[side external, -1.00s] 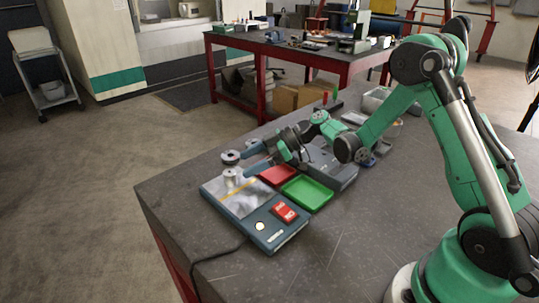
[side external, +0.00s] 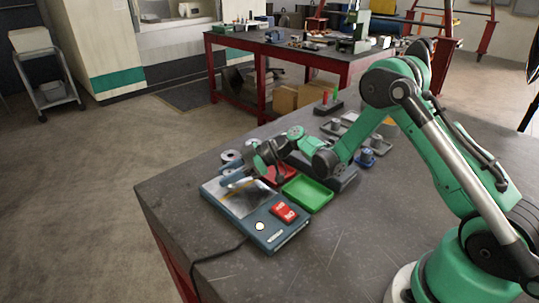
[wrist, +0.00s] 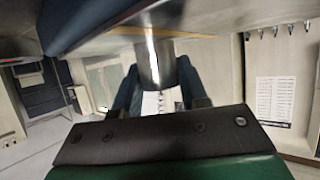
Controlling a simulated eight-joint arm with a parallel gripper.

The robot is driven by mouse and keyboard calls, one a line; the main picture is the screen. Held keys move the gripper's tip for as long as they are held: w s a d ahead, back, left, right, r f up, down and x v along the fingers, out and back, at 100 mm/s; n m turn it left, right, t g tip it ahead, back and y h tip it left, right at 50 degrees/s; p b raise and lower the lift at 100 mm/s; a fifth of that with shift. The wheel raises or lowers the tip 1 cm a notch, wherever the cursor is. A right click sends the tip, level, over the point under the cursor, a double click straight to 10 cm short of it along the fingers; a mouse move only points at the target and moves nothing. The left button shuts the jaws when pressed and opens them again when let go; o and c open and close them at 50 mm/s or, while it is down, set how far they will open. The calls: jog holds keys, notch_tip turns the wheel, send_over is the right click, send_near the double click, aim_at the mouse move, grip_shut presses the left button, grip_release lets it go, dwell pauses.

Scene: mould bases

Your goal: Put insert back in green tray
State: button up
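The insert (wrist: 153,58) is a shiny metal cylinder. In the wrist view it stands between the two blue fingers of my gripper (wrist: 157,85), close to both; I cannot tell if they press on it. In the side view my gripper (side external: 232,179) is low over the plate of a blue-grey device (side external: 240,215), and the insert is mostly hidden by the fingers. The green tray (side external: 307,194) is beside the device, to the right of my gripper, and looks empty.
A red tray (side external: 289,170) lies behind the green one, partly under my wrist. A round metal part (side external: 230,156) is just behind the device. The device has a red switch (side external: 284,212) and a cable. Small fixtures stand farther back; the front tabletop is clear.

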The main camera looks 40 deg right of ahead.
aim_at(230, 172)
grip_shut()
jog(key=shift+r, duration=0.15)
notch_tip(230, 172, up, 19)
jog(key=s+d+f+m+t+h, duration=0.1)
jog(key=s+f+m+t+h, duration=0.1)
jog(key=s+m+h, duration=0.3)
jog(key=s+d+f+m+t+h, duration=0.2)
jog(key=s+m+t+h, duration=0.1)
jog(key=s+m+h, duration=0.2)
jog(key=shift+d+m+t+h, duration=0.25)
jog(key=shift+m+t+h, duration=0.05)
jog(key=shift+m, duration=0.3)
